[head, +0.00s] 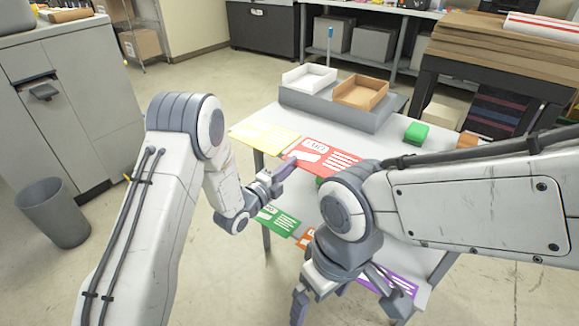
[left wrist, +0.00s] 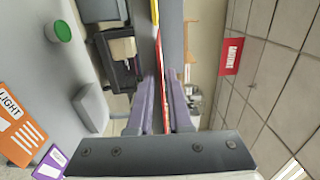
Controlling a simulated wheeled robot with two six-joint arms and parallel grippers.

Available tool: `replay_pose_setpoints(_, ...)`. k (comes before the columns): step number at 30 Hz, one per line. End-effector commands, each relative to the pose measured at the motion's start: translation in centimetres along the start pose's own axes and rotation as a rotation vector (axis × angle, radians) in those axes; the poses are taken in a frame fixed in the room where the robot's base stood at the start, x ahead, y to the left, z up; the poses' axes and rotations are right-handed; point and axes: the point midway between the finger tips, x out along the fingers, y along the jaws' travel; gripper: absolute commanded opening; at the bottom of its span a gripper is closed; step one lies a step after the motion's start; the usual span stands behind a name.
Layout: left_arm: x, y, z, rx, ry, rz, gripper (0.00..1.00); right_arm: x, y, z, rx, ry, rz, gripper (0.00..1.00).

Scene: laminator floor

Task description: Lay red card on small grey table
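The red card (head: 328,157), with white lettering and lines, is level over the far left part of the grey table (head: 372,143). My left gripper (head: 286,170) is at its left edge. In the left wrist view the card (left wrist: 164,110) is a thin red strip, edge-on between the two purple fingers, which are shut on it. The card appears to be held above the tabletop, but the height is hard to tell. My right gripper (head: 348,302) is open and empty over the near side of the table. My right arm hides part of the tabletop.
A yellow card (head: 265,137), a green card (head: 277,220), an orange card (head: 306,238) and a purple card (head: 398,283) are around the table. A grey stand with a white tray (head: 309,78) and a brown tray (head: 360,92) is at the back.

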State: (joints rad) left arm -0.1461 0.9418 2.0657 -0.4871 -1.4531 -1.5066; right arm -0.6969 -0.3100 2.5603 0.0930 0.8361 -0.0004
Motion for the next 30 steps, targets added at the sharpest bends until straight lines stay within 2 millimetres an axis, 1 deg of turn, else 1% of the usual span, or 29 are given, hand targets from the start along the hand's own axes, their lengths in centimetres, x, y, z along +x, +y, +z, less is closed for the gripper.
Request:
replay_pose_setpoints(9,0.0,-0.1,0.0,0.0,0.0,0.0,0.34,-0.1,0.0,0.0,0.0,0.0,0.0,1.0)
replay_pose_setpoints(13,0.0,-0.7,0.0,0.0,0.0,0.0,0.34,-0.8,-0.1,-0.1,0.0,0.0,0.0,1.0)
replay_pose_setpoints(14,-0.4,-0.3,0.1,0.0,-0.001,0.002,0.34,-0.5,0.0,-0.1,0.0,0.001,0.0,1.0)
replay_pose_setpoints(17,-2.1,-0.2,0.1,-0.001,-0.003,0.003,0.34,-0.2,0.0,0.0,0.0,0.0,0.0,1.0)
replay_pose_setpoints(24,-7.5,-0.2,0.1,-0.002,-0.004,0.003,0.34,0.3,0.0,0.0,0.0,0.0,0.0,1.0)
replay_pose_setpoints(27,-9.4,-0.2,0.1,-0.003,-0.004,0.003,0.34,0.5,0.0,0.0,0.0,0.0,0.0,1.0)
replay_pose_setpoints(30,-10.7,-0.2,0.1,-0.001,-0.003,0.002,0.34,0.7,0.1,0.0,0.0,0.0,0.0,1.0)
